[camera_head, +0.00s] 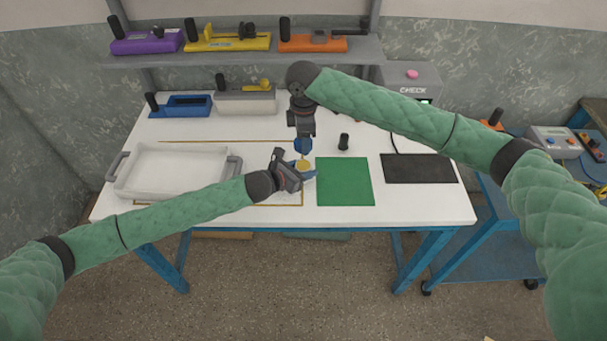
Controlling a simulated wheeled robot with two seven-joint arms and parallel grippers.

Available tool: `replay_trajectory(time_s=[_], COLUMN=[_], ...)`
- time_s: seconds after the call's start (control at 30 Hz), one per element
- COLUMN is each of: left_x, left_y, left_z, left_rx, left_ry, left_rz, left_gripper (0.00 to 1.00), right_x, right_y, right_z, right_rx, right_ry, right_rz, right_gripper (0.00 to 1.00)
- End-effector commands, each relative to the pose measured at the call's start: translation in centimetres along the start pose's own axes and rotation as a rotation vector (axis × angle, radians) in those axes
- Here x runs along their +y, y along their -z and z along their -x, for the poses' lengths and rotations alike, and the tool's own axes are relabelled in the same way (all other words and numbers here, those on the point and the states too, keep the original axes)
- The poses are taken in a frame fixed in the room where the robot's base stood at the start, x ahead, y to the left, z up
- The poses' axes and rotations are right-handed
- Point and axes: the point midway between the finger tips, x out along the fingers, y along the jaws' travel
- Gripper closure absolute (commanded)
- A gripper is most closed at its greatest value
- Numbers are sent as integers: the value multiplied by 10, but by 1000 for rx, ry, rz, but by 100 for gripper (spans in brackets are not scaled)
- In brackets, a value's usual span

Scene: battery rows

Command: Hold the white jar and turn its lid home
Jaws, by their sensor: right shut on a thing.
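A small round yellow top (303,165), which looks like the jar's lid, shows between my two grippers at the middle of the table. The white body of the jar is hidden or too small to make out. My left gripper (306,174) reaches in from the left, low, with its blue fingertips at the jar's place; its finger gap cannot be judged. My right gripper (303,151) points straight down from above, its blue fingers shut at the yellow top. Whether the lid sits level on the jar cannot be seen.
A white tray (125,186) with grey handles stands at the left. A green mat (344,182), a black upright peg (343,142) and a dark mat (420,168) lie to the right. Blue (181,106) and grey (246,104) holders and a CHECK box (410,78) stand behind.

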Motion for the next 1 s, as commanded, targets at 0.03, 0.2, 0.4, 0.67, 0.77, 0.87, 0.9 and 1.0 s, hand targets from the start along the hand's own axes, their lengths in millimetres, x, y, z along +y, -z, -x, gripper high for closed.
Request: replay_trajectory(time_s=[0.03,0.2,0.4,0.67,0.77,0.87,0.9,1.0], left_x=[0,0,0,0,0,0,0,0], left_y=[0,0,0,0,0,0,0,0], left_z=[0,0,0,0,0,0,0,0], left_rx=[0,0,0,0,0,0,0,0], left_ry=[0,0,0,0,0,0,0,0], left_rz=[0,0,0,0,0,0,0,0], left_gripper=[91,95,95,95,95,95,95,95], right_x=[0,0,0,0,0,0,0,0], right_y=[0,0,0,0,0,0,0,0], right_z=[0,-4,-25,-49,-49,-49,-49,-49], right_rx=[0,0,-1,-2,-2,-2,-2,-2], right_ry=[0,1,2,2,1,1,1,1], right_rz=[0,0,0,-1,0,0,0,0], right_gripper=[73,73,73,73,73,73,73,73])
